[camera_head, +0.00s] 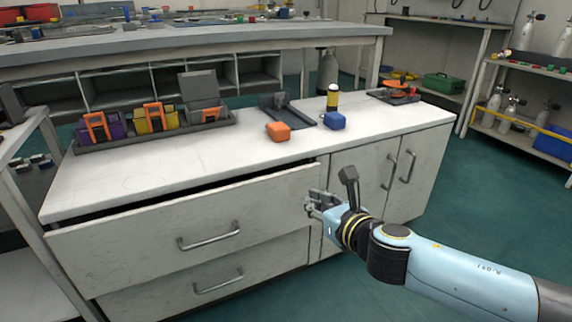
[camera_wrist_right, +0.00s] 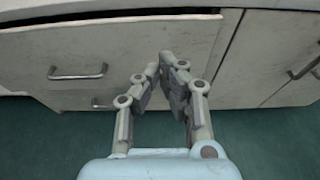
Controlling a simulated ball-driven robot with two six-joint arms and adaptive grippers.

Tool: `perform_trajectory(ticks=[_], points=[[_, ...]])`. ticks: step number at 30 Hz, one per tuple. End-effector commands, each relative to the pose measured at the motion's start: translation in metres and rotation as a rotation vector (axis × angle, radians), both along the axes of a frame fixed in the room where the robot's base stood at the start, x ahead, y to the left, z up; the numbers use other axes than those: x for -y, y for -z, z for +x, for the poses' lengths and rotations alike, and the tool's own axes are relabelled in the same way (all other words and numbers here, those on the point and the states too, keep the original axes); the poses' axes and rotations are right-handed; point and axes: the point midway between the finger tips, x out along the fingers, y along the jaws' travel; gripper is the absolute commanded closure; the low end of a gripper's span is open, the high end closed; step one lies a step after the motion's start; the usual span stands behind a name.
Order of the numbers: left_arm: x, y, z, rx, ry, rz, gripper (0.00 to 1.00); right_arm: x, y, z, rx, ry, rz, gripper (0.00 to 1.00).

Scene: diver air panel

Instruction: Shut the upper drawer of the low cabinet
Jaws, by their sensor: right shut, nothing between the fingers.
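The low cabinet (camera_head: 388,126) has a white top and pale, worn fronts. Its upper drawer (camera_head: 130,237) stands partly open, with a dark gap between the drawer front and the cabinet top. The drawer has a grey bar handle (camera_head: 208,237). My right gripper (camera_head: 310,202) is shut and empty at the right end of the upper drawer front; I cannot tell whether it touches. In the right wrist view the shut fingers (camera_wrist_right: 166,62) point at the upper drawer front (camera_wrist_right: 120,45), right of its handle (camera_wrist_right: 77,72). My left gripper is not in view.
The lower drawer (camera_head: 265,270) looks closed below. Cabinet doors (camera_head: 365,180) at the right are closed. On top stand a dark tray (camera_head: 160,138) with coloured items, an orange block (camera_head: 278,131) and a blue block (camera_head: 334,121). Green floor (camera_head: 480,200) is free to the right.

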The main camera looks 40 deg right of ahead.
Motion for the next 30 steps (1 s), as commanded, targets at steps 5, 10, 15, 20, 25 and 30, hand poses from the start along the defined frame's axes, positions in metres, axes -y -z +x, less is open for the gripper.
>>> perform_trajectory(ticks=[5,10,15,20,25,30], points=[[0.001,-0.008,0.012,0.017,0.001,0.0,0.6,0.0,0.01,-0.007,-0.027,0.004,0.011,1.0],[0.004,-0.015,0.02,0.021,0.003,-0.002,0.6,0.006,0.02,0.019,-0.026,0.005,0.011,1.0],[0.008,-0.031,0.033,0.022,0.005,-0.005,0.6,0.014,0.032,0.054,-0.026,0.004,0.013,1.0],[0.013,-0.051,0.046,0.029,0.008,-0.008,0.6,0.022,0.042,0.084,-0.026,0.005,0.015,1.0],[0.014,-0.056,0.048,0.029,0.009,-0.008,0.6,0.027,0.039,0.107,-0.027,0.004,0.013,1.0],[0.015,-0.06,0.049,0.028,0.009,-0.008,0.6,0.03,0.039,0.117,-0.026,0.003,0.014,1.0]])
